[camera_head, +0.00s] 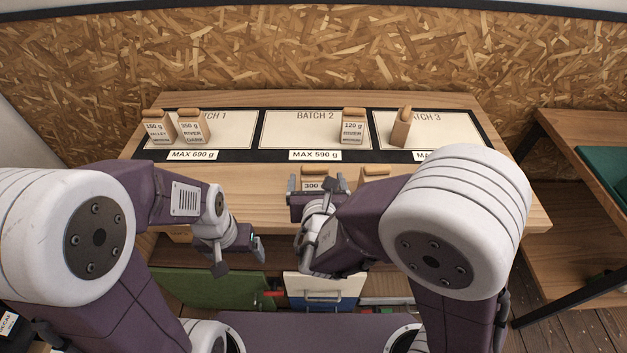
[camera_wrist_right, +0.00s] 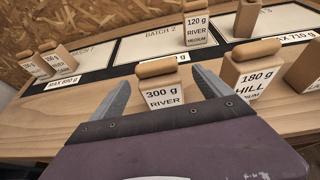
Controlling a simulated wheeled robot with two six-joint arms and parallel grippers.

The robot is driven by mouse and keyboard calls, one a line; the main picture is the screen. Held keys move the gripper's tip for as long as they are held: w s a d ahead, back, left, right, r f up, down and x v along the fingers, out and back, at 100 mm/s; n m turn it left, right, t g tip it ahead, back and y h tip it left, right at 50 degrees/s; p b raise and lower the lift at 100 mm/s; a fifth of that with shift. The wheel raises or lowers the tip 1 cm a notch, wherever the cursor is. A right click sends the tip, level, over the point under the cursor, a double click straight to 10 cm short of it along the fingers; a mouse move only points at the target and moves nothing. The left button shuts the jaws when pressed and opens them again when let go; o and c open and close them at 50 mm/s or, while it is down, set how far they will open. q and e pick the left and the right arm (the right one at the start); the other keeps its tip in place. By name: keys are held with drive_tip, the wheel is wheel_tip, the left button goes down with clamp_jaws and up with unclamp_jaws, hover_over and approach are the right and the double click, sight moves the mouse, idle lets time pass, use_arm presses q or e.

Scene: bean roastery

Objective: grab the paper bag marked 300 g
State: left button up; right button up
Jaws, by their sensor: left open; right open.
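The paper bag marked 300 g, River (camera_wrist_right: 162,97), stands upright on the wooden table in front of the batch mat. In the head view the bag (camera_head: 313,174) is partly hidden behind my right gripper (camera_head: 319,184). The right gripper is open, with one finger to each side of the bag in the right wrist view; I cannot tell how deep the bag sits between them. My left gripper (camera_head: 240,258) is open and empty, low in front of the table edge.
A 180 g Hill bag (camera_wrist_right: 252,75) stands close right of the right finger. On the batch mat (camera_head: 257,145) stand a 150 g bag (camera_head: 158,128), a 350 g bag (camera_head: 193,127), a 120 g bag (camera_head: 353,127) and a turned bag (camera_head: 401,128). The mat's Batch 2 middle is clear.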

drive_tip(key=shift+w+a+f, duration=0.1)
drive_tip(key=shift+w+f, duration=0.1)
drive_tip(key=shift+w, duration=0.2)
drive_tip(key=shift+w+a+f, duration=0.15)
drive_tip(key=shift+w, duration=0.15)
drive_tip(key=shift+w+f, duration=0.15)
drive_tip(key=shift+w, duration=0.2)
drive_tip(key=x, duration=0.4)
drive_tip(key=shift+w+f, duration=0.2)
drive_tip(key=shift+f, duration=0.05)
drive_tip(key=shift+w+f, duration=0.15)
drive_tip(key=shift+w, duration=0.2)
drive_tip(key=c, duration=1.8)
use_arm(q)
drive_tip(key=shift+s+a+r+p, duration=0.1)
drive_tip(key=shift+s+r+p, duration=0.05)
drive_tip(key=shift+r+p, duration=0.45)
drive_tip(key=shift+s+a+r+p, duration=0.1)
drive_tip(key=shift+r+p, duration=0.45)
drive_tip(key=shift+p, duration=0.05)
use_arm(e)
wheel_tip(320, 180, up, 10)
